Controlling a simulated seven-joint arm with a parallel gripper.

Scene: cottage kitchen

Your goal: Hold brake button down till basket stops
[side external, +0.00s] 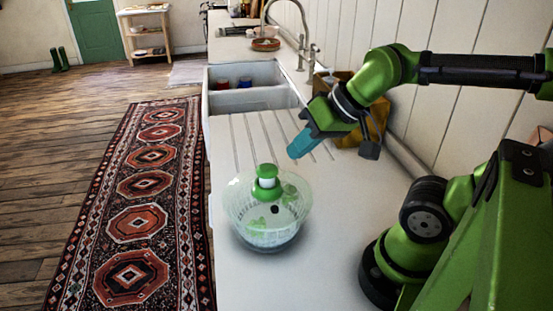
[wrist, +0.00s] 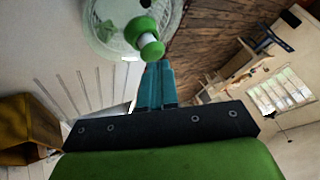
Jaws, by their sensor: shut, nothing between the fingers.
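A clear salad spinner (side external: 240,215) with green leaves inside stands on the white counter. A green and white knob (side external: 266,180) rises from its lid, and a small dark round spot, possibly the brake button (side external: 275,209), shows beside it. The wrist view shows the spinner (wrist: 105,25) at the top, with the knob (wrist: 148,42) just beyond my fingertips and a dark spot (wrist: 146,3) at the edge. My gripper (side external: 294,151) is shut and empty, its teal fingers slanting down, apart from the spinner, above and behind it. Whether the basket is turning cannot be told.
A white double sink (side external: 250,75) with a tap (side external: 312,60) lies behind the ridged drainboard. A yellow-brown box (side external: 372,122) stands against the wall under my arm. The counter's front edge (side external: 212,200) runs close by the spinner; the counter in front of it is clear.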

